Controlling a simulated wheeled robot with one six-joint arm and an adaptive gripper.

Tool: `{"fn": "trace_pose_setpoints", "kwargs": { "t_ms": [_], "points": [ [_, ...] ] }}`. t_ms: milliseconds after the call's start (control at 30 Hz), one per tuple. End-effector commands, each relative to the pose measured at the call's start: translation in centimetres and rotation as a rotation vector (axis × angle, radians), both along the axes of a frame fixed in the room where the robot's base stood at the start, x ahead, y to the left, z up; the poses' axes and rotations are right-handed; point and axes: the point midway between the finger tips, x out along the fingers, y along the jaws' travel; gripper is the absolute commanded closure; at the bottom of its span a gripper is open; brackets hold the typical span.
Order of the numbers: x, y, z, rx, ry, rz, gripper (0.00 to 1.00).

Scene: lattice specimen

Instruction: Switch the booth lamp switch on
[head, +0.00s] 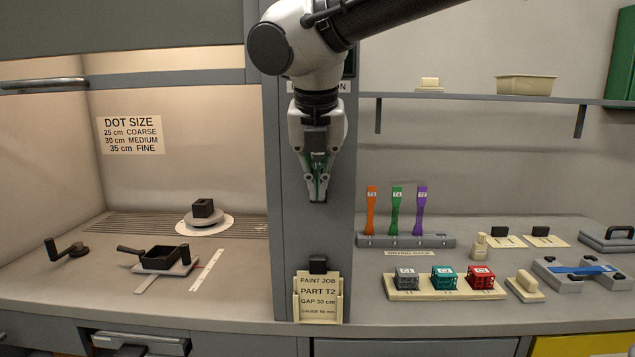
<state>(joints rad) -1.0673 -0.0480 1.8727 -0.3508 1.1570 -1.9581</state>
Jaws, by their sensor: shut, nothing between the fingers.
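My gripper (318,192) hangs pointing down in front of the grey pillar (285,230) between the booth and the right-hand bench. Its fingers are shut with nothing between them. The booth lamp switch cannot be made out. A label ending in "ON" (341,87) shows partly on the upper pillar, with a dark panel (349,64) above it; my arm and gripper hide much of both. I cannot tell whether the gripper touches the pillar. The booth interior (180,170) at left looks warmly lit; the lamp itself is not visible.
A job card holder (318,298) stands low at the pillar. The booth holds a turntable (205,219), a black tray (164,258) and a crank (68,249). At right are a rack with colored tools (405,241) and a block tray (445,293). A shelf (450,97) runs above.

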Motion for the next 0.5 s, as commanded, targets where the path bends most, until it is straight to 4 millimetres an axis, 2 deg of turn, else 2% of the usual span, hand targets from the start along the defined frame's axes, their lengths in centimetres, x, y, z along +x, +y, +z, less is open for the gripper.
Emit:
{"fn": "trace_pose_setpoints", "kwargs": {
  "t_ms": [500],
  "points": [
    [0.0,0.0,1.6,0.000,0.000,-0.001,1.00]
  ]
}}
